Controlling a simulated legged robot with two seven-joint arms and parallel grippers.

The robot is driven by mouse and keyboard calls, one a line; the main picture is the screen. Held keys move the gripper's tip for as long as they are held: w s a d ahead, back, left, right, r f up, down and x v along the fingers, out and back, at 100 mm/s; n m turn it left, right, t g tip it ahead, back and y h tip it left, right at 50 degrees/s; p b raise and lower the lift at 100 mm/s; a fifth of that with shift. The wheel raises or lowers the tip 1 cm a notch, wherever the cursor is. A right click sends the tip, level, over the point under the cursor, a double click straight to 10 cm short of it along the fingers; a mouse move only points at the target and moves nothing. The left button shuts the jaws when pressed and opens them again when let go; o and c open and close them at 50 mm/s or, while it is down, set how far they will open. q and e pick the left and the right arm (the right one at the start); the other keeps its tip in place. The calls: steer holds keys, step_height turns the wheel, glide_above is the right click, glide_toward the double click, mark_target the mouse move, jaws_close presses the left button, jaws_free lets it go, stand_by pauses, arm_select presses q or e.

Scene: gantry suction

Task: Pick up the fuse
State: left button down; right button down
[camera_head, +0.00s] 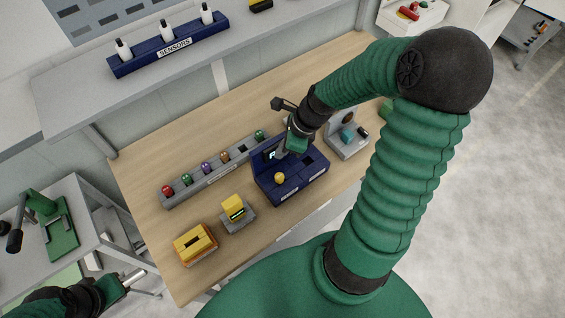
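No part is clearly marked as the fuse. A long grey rack (213,180) on the wooden table holds a row of small parts with coloured tops: red (167,190), green (187,179), purple (206,168), orange (224,158) and another green (259,135). One slot, between orange and the far green, looks dark and empty. My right gripper (279,153) points down over the back of a dark blue station (290,186) with a yellow knob (279,178). Its fingertips are too small to read. My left gripper (133,280) is at lower left, away from the table.
A yellow box (195,244) and a yellow block on a grey stand (238,216) sit at the table's front left. A grey fixture (346,141) stands right of the blue station. A shelf with a blue sensor rack (170,50) is behind. Bare wood (150,155) shows at left.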

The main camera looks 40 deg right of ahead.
steer(key=r, duration=0.3)
steer(key=shift+w+r, duration=0.3)
steer(key=c, duration=1.8)
jaws_free()
steer(key=shift+s+d, duration=0.1)
steer(key=shift+d, duration=0.2)
steer(key=o, duration=1.4)
steer(key=shift+a, duration=0.6)
steer(key=shift+c, duration=0.2)
steer(key=shift+d, duration=0.15)
